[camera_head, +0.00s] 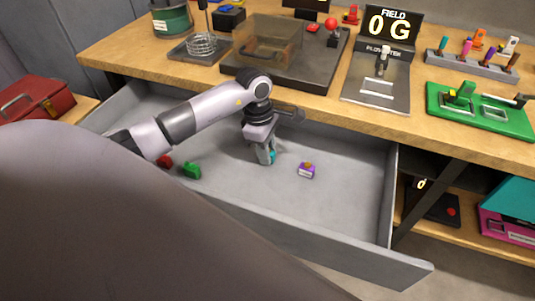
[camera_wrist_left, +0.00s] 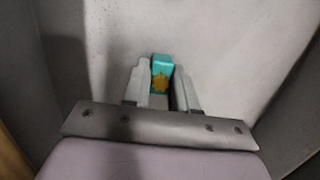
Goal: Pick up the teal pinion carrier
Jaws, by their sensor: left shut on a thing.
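The teal pinion carrier (camera_wrist_left: 162,64) is a small teal block with a yellow-orange gear on it. In the left wrist view it sits between the two fingers of my left gripper (camera_wrist_left: 161,85), which is shut on it. In the head view my left gripper (camera_head: 265,158) points down into the open drawer, and a bit of the teal carrier (camera_head: 273,157) shows at its fingertips. The fingers hide most of the carrier there. I cannot tell whether it touches the drawer floor. My right gripper is not in view.
In the grey drawer (camera_head: 340,215) lie a purple carrier (camera_head: 307,170) to the right, and a green piece (camera_head: 191,170) and a red piece (camera_head: 165,161) to the left. The wooden worktop (camera_head: 330,108) overhangs behind. The drawer's front right floor is clear.

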